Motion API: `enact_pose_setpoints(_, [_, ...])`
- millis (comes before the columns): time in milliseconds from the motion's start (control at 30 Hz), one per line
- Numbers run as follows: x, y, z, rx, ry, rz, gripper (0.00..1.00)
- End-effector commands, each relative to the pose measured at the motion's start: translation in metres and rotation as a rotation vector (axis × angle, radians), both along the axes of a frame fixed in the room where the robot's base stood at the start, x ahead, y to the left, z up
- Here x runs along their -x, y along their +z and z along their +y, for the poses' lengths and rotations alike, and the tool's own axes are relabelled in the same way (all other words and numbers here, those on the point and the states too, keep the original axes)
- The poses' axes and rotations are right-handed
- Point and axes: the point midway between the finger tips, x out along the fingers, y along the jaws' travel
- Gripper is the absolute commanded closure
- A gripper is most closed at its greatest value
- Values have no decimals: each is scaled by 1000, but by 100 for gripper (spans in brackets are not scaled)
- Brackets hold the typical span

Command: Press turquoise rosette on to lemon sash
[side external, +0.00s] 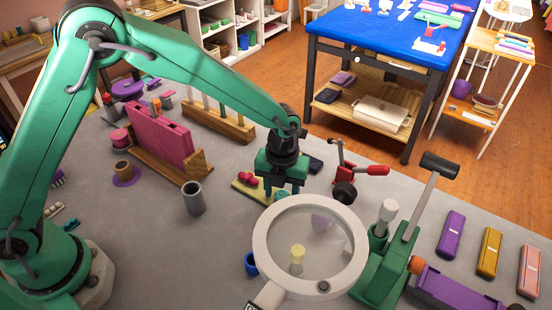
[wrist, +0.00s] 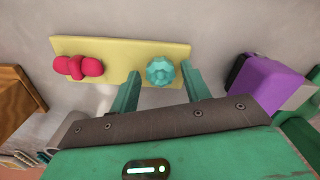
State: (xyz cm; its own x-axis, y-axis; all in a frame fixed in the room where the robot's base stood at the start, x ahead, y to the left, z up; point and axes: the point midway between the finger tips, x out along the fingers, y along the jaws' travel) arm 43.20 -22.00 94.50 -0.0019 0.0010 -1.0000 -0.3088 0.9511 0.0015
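The lemon sash (wrist: 120,48) is a flat pale yellow strip on the grey table; part of it shows in the side view (side external: 244,188). A crimson bow (wrist: 77,66) lies near its left end. The turquoise rosette (wrist: 160,71) is a round faceted piece over the sash's right part in the wrist view; whether it touches the sash is not clear. My gripper (wrist: 161,72) is open, with one finger on each side of the rosette and gaps between. In the side view my gripper (side external: 284,187) points down at the sash's right end, hiding part of it.
A round magnifier (side external: 352,284) stands in front of the sash. A red-handled clamp (side external: 374,170) and a green lever press (side external: 385,270) are to the right. A grey cup (side external: 194,198) and a pink panel in a wooden rack (side external: 160,135) are to the left.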

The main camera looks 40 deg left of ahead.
Motion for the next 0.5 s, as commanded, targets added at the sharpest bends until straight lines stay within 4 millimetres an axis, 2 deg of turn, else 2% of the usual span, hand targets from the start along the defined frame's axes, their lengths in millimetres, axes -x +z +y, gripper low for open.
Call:
enact_pose_setpoints(333, [-1, 1, 0, 1, 0, -3, 46])
enact_pose_setpoints(500, [-1, 8, -1, 2, 0, -4, 46])
